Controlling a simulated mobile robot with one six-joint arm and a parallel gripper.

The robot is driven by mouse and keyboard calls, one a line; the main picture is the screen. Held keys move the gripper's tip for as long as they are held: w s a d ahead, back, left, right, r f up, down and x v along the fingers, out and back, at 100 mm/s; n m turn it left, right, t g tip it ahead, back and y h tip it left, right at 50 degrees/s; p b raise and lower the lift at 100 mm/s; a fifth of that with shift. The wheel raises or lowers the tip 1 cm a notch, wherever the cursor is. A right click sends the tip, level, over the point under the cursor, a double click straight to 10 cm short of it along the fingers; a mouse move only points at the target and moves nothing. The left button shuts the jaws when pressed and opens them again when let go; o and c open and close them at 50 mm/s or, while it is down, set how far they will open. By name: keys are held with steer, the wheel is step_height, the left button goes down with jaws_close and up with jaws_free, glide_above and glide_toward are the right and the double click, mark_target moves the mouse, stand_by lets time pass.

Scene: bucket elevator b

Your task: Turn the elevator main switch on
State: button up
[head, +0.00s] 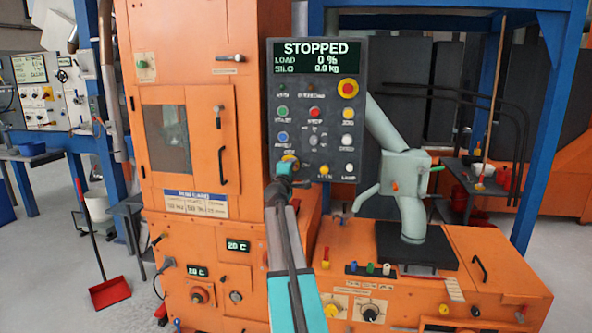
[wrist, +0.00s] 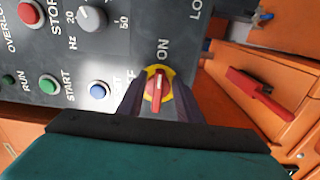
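The main switch is a red rotary handle on a yellow disc (wrist: 159,88) on the dark control panel (head: 354,112). In the wrist view its handle lies nearly up-down, in line with the ON label above it. My gripper (wrist: 158,100) has one finger on each side of the disc, with a gap to the red handle. In the head view my gripper (head: 288,164) is at the panel's lower left and covers most of the switch. The panel display (head: 317,57) reads STOPPED, load 0 %.
Buttons surround the switch closely, including a blue one (wrist: 99,90) and a green one (wrist: 48,84). A red and yellow emergency stop (head: 347,89) is at the upper right of the panel. An orange machine bench (head: 480,270) with a pale green arm (head: 408,185) stands to the right.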

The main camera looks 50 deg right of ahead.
steer(key=shift+s+d, duration=0.15)
steer(key=shift+s, duration=0.05)
steer(key=shift+s, duration=0.15)
steer(key=v, duration=1.3)
steer(key=shift+a, duration=0.45)
stand_by(0.4)
